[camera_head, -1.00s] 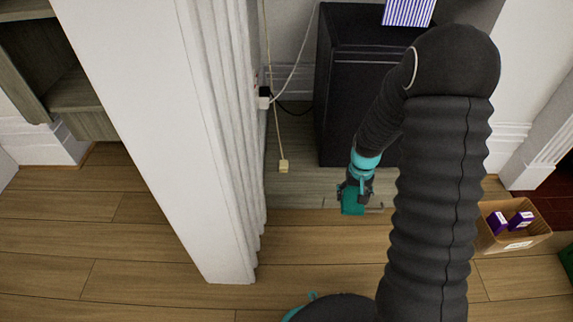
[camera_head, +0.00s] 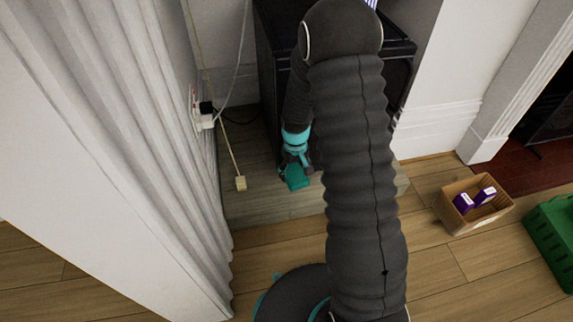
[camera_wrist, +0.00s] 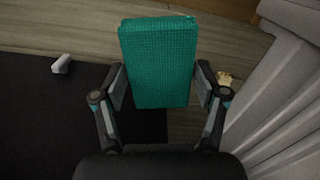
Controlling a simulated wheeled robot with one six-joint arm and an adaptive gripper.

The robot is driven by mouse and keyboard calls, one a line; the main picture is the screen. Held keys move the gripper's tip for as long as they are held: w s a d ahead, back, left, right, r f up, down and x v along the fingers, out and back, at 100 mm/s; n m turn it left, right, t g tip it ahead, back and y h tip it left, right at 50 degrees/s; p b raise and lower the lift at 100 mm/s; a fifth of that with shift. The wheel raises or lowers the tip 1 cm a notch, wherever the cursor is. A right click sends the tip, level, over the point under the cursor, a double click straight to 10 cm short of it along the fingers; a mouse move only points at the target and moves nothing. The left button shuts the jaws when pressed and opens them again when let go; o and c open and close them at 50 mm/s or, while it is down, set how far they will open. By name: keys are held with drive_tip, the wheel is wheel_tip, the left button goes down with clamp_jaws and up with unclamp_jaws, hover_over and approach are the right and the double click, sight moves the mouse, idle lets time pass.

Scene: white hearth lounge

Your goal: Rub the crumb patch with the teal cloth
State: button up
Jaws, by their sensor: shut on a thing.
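My gripper (camera_head: 297,165) is shut on the teal cloth (camera_head: 297,178), low in front of a black cabinet. In the wrist view, my gripper (camera_wrist: 160,90) has a finger on each side of the cloth (camera_wrist: 160,60), which looks like a thick textured pad. Wood floor shows around the cloth there. I cannot tell whether the cloth touches the floor. I can make out no crumb patch in either view; the arm and cloth hide part of the floor.
The black cabinet (camera_head: 272,75) stands behind my gripper. A white curtain (camera_head: 160,120) hangs at left, near a cord with a cream end (camera_head: 240,183). A cardboard box (camera_head: 460,222) with purple packs and a green crate (camera_head: 552,235) stand on the floor at right.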

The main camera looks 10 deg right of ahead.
sight(290, 171)
drive_tip(key=w+f+n+p, duration=0.1)
drive_tip(key=n, duration=0.2)
drive_tip(key=w+f+n+p, duration=0.1)
drive_tip(key=f+n, duration=0.1)
drive_tip(key=w+f+n+p, duration=0.1)
drive_tip(key=w+n, duration=0.1)
drive_tip(key=n, duration=0.1)
drive_tip(key=shift+a+f+n, duration=0.25)
drive_tip(key=shift+f+n, duration=0.05)
drive_tip(key=shift+f, duration=0.05)
drive_tip(key=shift+w+f+n+b, duration=0.2)
drive_tip(key=shift+f+n+b, duration=0.35)
drive_tip(key=shift+f, duration=1.4)
drive_tip(key=shift+w+f+n+b, duration=0.2)
drive_tip(key=shift+f+n+b, duration=0.35)
drive_tip(key=shift+f, duration=1.4)
drive_tip(key=shift+f+b, duration=0.7)
drive_tip(key=shift+f, duration=0.35)
drive_tip(key=shift+d, duration=0.15)
drive_tip(key=shift+d+r+b, duration=0.15)
drive_tip(key=shift+d+b, duration=0.15)
drive_tip(key=shift+d, duration=1.6)
drive_tip(key=shift+f+b, duration=0.2)
drive_tip(key=shift+b, duration=0.1)
drive_tip(key=shift+a, duration=0.1)
